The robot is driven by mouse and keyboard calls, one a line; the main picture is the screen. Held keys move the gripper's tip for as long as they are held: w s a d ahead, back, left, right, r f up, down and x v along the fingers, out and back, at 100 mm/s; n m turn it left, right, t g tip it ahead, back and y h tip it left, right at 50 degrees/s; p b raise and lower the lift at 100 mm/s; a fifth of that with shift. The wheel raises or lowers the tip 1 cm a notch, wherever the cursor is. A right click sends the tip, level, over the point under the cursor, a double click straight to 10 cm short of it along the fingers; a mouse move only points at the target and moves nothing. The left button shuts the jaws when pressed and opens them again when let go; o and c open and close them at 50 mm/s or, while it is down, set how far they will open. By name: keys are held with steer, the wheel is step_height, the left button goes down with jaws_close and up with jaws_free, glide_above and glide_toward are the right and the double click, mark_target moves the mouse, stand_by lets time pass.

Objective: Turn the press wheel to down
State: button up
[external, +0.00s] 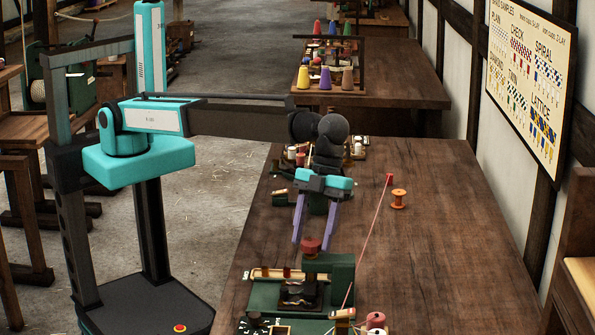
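A green press (330,275) stands on the near part of the wooden bench, with dark rollers or plates (299,291) in it. A small dark red press wheel (310,245) sits on its top. My gripper (313,244) points down over the wheel, its two purple fingers spread apart. The wheel's turn setting is not readable; a dial-like plate (262,326) shows at the press's lower left.
A pink-red cord (368,232) runs from a red post (389,180) down to the press's right side. An orange spool (398,198) stands beside the post. Reddish spools (375,321) sit at the front. The bench (450,240) is clear on the right.

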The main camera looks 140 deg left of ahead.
steer(key=shift+r, duration=0.15)
steer(key=p+v, duration=0.7)
steer(key=v, duration=0.6)
steer(key=shift+a+r+p, duration=0.2)
steer(key=shift+r+p, duration=0.05)
steer(key=shift+p, duration=0.1)
stand_by(0.4)
